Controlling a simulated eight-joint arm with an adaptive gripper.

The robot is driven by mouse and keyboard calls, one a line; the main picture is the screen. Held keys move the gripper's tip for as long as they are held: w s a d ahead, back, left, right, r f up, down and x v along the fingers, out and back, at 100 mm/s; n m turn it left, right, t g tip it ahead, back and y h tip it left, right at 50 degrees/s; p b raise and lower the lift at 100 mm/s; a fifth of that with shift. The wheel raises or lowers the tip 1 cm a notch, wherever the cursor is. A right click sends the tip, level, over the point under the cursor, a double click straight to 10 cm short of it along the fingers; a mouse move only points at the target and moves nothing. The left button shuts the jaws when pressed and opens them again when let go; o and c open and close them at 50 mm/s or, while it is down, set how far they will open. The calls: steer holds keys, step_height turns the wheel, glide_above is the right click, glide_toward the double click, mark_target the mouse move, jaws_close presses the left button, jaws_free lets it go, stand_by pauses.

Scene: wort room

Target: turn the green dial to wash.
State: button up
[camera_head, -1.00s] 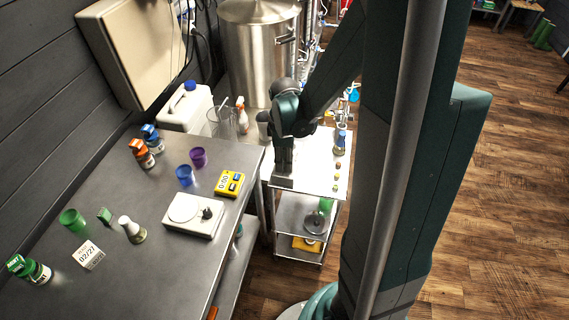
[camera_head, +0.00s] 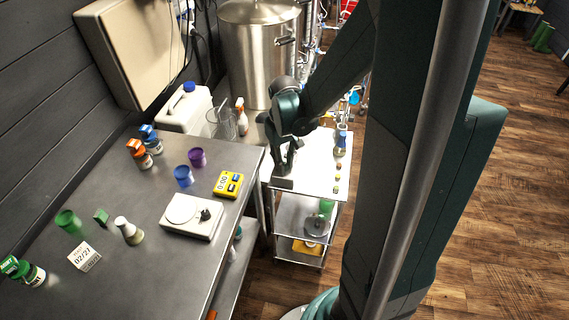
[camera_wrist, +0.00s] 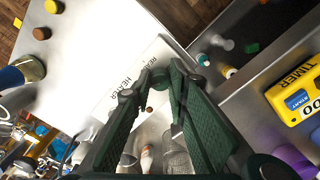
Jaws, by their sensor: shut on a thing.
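My gripper (camera_head: 287,170) points down at the near left part of the cart top. In the wrist view its dark green fingers (camera_wrist: 155,88) close around a small dark green piece (camera_wrist: 160,73), which I take to be the green dial. The fingers hide most of it, so its pointer and setting cannot be read. Beside the fingertips is a pale surface with black lettering, "HEATER" (camera_wrist: 121,84) and a second, partly covered word. No "wash" mark can be made out.
On the cart top (camera_head: 312,165) stand a blue flask (camera_head: 341,140) and several small coloured pieces at the right edge. The steel table (camera_head: 130,215) at left holds a yellow timer (camera_head: 229,184) and a white scale (camera_head: 190,217). A steel kettle (camera_head: 255,60) stands behind.

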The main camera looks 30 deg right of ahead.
steer(key=m, duration=0.7)
steer(key=shift+b, duration=0.35)
steer(key=m, duration=0.7)
steer(key=shift+m, duration=0.3)
steer(key=m, duration=0.3)
steer(key=shift+m+b, duration=0.3)
steer(key=m, duration=0.3)
steer(key=shift+m, duration=0.3)
steer(key=m, duration=0.3)
steer(key=shift+m, duration=2.3)
